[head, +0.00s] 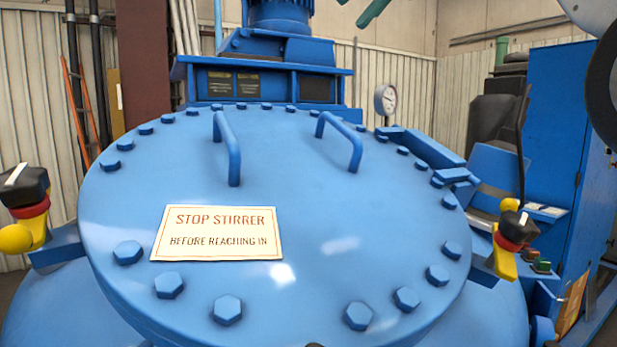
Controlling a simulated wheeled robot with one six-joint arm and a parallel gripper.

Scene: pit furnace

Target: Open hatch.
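A large round blue hatch (330,215) fills the middle of the head view and lies shut on the blue vessel. Bolts line its rim. Two blue bar handles stand on its far half, a left handle (229,150) and a right handle (340,141). A sign (218,233) on it reads "STOP STIRRER BEFORE REACHING IN". A blue hinge-like bracket (430,150) sits at its right far edge. My gripper is not identifiable in this view.
Black, red and yellow knobs stand left (27,205) and right (512,240) of the hatch. A stirrer drive housing (262,75) rises behind it. A round gauge (386,99) stands behind right. A blue cabinet (560,140) stands at right.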

